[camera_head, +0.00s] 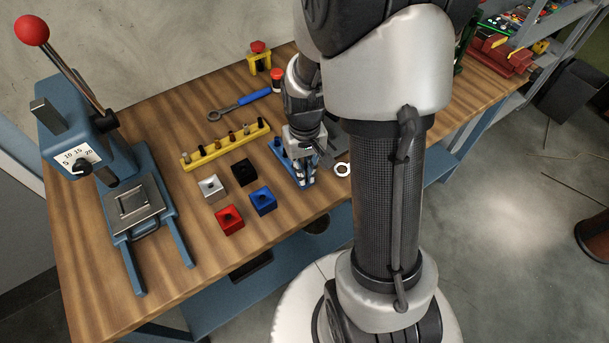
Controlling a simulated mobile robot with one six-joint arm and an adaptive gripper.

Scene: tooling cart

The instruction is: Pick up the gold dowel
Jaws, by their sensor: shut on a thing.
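My gripper (306,172) points down at a small blue rack (277,146) near the front edge of the wooden bench. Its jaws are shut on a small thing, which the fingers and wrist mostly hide. I cannot make out its colour. A yellow rack (212,152) stands to the left of my gripper. It holds a row of several small upright pegs in dark, brown and tan tones. They are too small to tell for sure which one, if any, is the gold dowel.
Black (244,172), white (211,187), red (230,219) and blue (263,200) blocks with holes sit left of my gripper. A white ring (342,170) lies to its right. A blue press (90,150) stands at left. A blue-handled wrench (240,104) lies behind.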

